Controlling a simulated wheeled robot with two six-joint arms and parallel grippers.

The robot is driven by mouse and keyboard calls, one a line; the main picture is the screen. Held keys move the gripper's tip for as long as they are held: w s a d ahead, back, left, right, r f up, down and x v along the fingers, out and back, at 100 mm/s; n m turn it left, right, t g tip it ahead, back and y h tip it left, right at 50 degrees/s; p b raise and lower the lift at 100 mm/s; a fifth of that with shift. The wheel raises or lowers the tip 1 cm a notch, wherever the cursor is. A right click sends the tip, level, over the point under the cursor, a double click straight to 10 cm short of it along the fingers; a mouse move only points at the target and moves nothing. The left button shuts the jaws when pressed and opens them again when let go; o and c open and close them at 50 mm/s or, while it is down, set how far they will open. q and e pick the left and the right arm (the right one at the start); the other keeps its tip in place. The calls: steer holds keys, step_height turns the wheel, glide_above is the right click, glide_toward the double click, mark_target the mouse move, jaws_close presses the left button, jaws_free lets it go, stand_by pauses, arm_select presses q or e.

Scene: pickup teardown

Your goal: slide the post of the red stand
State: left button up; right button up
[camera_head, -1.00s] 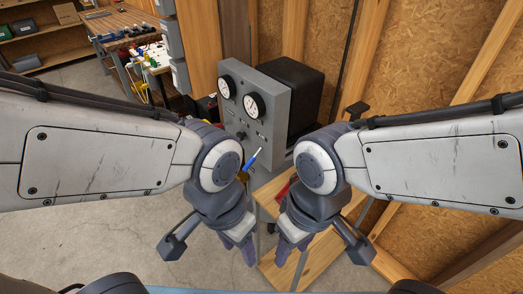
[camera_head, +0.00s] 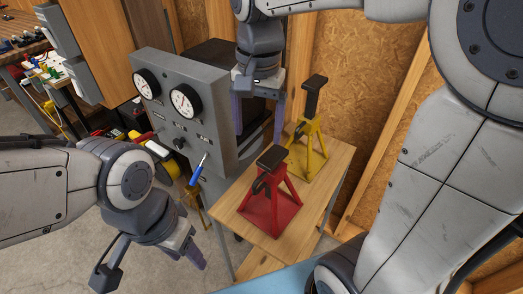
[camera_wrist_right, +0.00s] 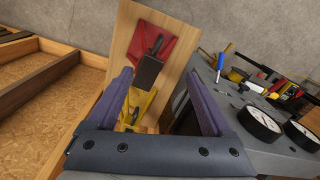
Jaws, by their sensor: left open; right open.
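The red stand (camera_head: 271,208) stands upright on a small wooden table, with a dark post and flat top pad (camera_head: 272,157) standing low above its legs. In the right wrist view the red stand (camera_wrist_right: 172,38) lies beyond the fingers, its dark pad (camera_wrist_right: 149,70) showing between them. My right gripper (camera_head: 259,112) is open and empty, raised behind the red stand near the gauge panel. My left gripper (camera_head: 182,252) is low at the left, beside the table and apart from the stand; little shows between its fingers, but it is open.
A yellow stand (camera_head: 309,150) with a taller raised post stands behind the red one.

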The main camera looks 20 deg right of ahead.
mark_target(273, 155)
steer(key=w+d+m+b, duration=0.1)
steer(key=w+d+m, duration=0.2)
steer(key=d+m, duration=0.15)
arm_select(q)
step_height(273, 155, down, 4)
steer(key=shift+r+b, duration=0.2)
steer(key=shift+b, duration=0.3)
arm_select(e)
steer(key=shift+n, duration=0.25)
steer(key=f, duration=1)
steer(key=shift+s+f, duration=0.2)
steer(key=shift+f, duration=0.05)
steer(key=shift+r, duration=0.1)
jaws_close()
